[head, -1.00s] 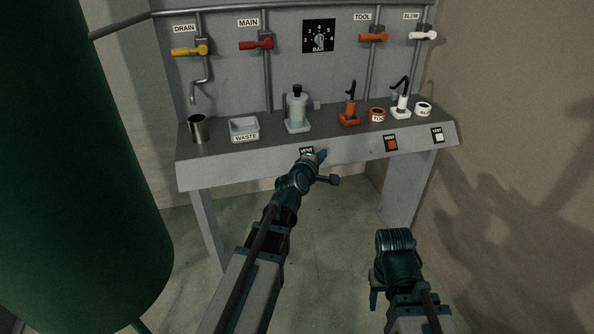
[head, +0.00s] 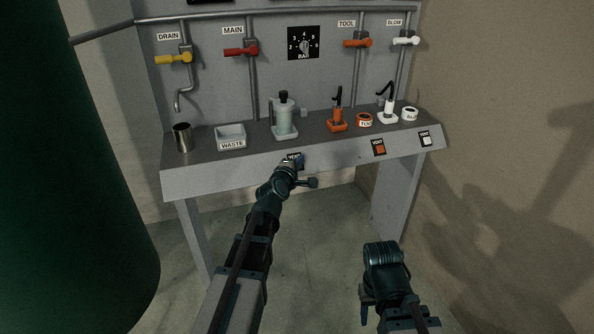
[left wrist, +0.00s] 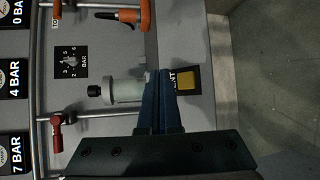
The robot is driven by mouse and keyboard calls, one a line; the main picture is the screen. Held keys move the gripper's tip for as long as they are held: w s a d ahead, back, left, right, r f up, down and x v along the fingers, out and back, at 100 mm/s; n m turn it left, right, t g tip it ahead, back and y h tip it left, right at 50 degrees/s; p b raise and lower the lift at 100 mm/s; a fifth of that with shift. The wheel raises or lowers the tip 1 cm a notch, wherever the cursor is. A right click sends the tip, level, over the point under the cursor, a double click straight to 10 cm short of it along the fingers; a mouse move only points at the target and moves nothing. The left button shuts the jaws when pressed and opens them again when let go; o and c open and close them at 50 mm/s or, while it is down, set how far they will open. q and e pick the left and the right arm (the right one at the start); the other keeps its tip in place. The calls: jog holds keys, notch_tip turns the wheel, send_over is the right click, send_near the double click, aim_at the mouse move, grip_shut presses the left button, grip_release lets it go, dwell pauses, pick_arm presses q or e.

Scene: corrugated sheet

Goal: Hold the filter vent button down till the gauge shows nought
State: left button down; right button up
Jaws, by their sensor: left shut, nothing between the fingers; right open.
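The filter (head: 284,118), a pale translucent bottle with a black top, stands upright on the bench. Its vent button (left wrist: 187,84) is a yellow square on a black plate on the bench front, below the filter. My left gripper (head: 297,162) is shut and empty, and mostly covers that button in the head view. In the left wrist view its blue fingertips (left wrist: 158,73) appear just beside the button; I cannot tell whether they touch. The black gauge (head: 304,43) hangs on the back panel; its needle is too small to read surely. My right gripper (head: 367,307) is open, low in front of the bench.
An orange vent button (head: 380,149) and a white one (head: 426,139) sit further right on the bench front. A metal cup (head: 182,137), a waste tray (head: 230,142) and orange and white tools stand on top. A dark green tank (head: 70,170) fills the left.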

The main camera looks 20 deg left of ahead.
pick_arm(q)
jog(key=shift+w+a+f+b, duration=0.45)
jog(key=shift+w+f+b, duration=0.2)
jog(key=shift+f, duration=0.15)
jog(key=shift+w+a+f+b, duration=0.4)
jog(key=shift+w+f+b, duration=0.15)
jog(key=shift+f, duration=0.2)
jog(key=shift+w, duration=0.1)
dwell(0.9)
jog(key=shift+w+a+f, duration=0.2)
jog(key=shift+f, duration=0.05)
jog(key=shift+w+a+f+b, duration=0.15)
jog(key=shift+w+f+b, duration=0.15)
jog(key=shift+b, duration=0.25)
dwell(0.6)
jog(key=shift+s+r, duration=0.1)
dwell(2.6)
jog(key=shift+s+d+r+p, duration=0.35)
jog(key=shift+s+r+p, duration=0.15)
jog(key=shift+p, duration=0.1)
jog(key=s+d+r+p, duration=0.2)
jog(key=r+p, duration=0.1)
jog(key=shift+s+r+p, duration=0.25)
jog(key=shift+s+p, duration=0.05)
jog(key=shift+s, duration=0.1)
